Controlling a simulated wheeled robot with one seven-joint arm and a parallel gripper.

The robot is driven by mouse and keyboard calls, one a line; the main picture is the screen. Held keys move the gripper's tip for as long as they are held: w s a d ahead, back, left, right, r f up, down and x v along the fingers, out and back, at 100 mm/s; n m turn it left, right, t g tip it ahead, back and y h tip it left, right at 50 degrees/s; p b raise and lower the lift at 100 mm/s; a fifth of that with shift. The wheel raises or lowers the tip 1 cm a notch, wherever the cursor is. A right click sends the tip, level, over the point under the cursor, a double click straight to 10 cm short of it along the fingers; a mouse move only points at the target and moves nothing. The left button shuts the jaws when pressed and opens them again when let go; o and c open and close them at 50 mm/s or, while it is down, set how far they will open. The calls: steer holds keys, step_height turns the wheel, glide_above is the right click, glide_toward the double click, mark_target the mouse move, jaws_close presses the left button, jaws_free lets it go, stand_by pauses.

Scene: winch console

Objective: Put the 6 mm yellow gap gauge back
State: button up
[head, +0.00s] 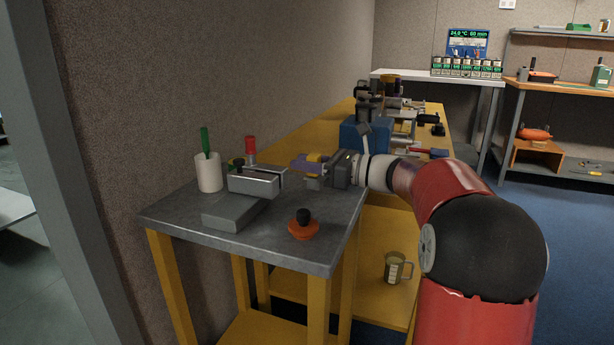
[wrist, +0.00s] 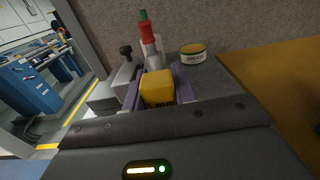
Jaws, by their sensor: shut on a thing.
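The yellow gap gauge (wrist: 157,89) is a small yellow block with dark marking on its lower edge. In the wrist view it sits between the two purple fingers of my gripper (wrist: 158,76), which is shut on it. In the head view my gripper (head: 303,165) holds the yellow gauge (head: 315,157) above the far right part of the grey bench top (head: 270,227). A grey metal block-like fixture (head: 256,183) stands just left of my gripper, apart from it.
A white cup (head: 209,175) with a green-handled tool, a red-topped item (head: 250,148) and a flat grey block (head: 233,213) stand at left. An orange knob-topped piece (head: 303,228) lies near the front edge. A grease tin (wrist: 193,54) stands beyond the gauge.

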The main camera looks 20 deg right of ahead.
steer(key=shift+f, duration=1.35)
steer(key=o, duration=0.9)
steer(key=shift+f, duration=0.15)
steer(key=shift+o, duration=0.2)
